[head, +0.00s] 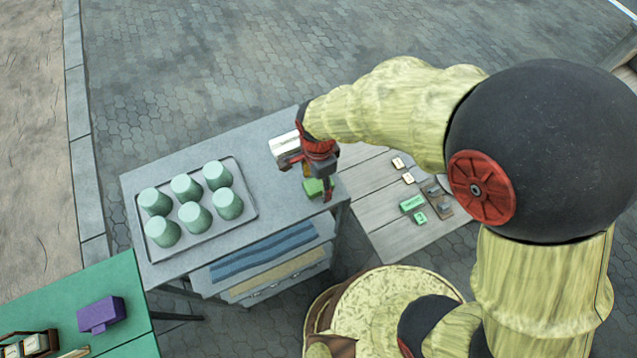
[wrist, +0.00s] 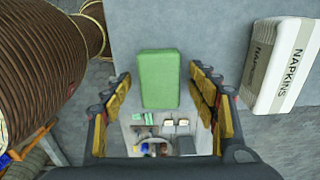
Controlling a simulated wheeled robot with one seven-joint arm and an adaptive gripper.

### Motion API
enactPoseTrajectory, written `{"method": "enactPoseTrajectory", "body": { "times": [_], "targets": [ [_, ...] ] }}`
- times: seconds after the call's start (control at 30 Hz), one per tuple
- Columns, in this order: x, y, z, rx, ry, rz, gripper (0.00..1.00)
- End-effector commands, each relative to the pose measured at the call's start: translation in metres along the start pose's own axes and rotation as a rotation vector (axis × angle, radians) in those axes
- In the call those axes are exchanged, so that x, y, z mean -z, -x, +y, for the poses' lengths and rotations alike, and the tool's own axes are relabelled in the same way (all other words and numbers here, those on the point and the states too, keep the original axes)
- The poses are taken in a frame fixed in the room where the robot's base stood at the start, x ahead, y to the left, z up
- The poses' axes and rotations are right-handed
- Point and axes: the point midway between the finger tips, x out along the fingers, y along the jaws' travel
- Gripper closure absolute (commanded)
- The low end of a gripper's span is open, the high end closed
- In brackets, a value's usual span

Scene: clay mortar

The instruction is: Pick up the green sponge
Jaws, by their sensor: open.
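The green sponge (wrist: 159,79) lies on the grey table near its edge, upright in the wrist view between and just beyond my open fingers. In the head view the sponge (head: 313,187) shows beneath my gripper, partly hidden by it. My gripper (head: 318,188) is over the right end of the table. In the wrist view my gripper (wrist: 160,105) has its two yellow-padded fingers wide apart, one to each side of the sponge, with nothing held between them. I cannot tell the exact height gap.
A white napkins pack (wrist: 282,66) lies right of the sponge in the wrist view. A tray (head: 248,208) with several pale green cups stands on the grey table (head: 262,141). A wooden table (head: 375,210) with small items is at right; a green table (head: 130,275) is lower left.

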Motion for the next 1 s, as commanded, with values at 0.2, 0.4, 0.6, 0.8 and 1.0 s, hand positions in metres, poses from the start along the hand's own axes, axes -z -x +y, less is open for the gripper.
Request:
{"method": "enactPoseTrajectory", "body": {
  "times": [0.2,0.4,0.6,0.8,1.0],
  "targets": [
    [0.0,0.0001,0.0002,-0.001,0.0,0.0,0.48],
    [0.0,0.0002,0.0003,-0.001,0.0,0.0,0.59],
    [0.0,0.0003,0.0003,-0.001,0.0,0.0,0.7],
    [0.0,0.0003,0.0003,-0.001,0.0,0.0,0.8],
    [0.0001,0.0007,0.0002,-0.001,0.0,0.0,0.8]
  ]
}}
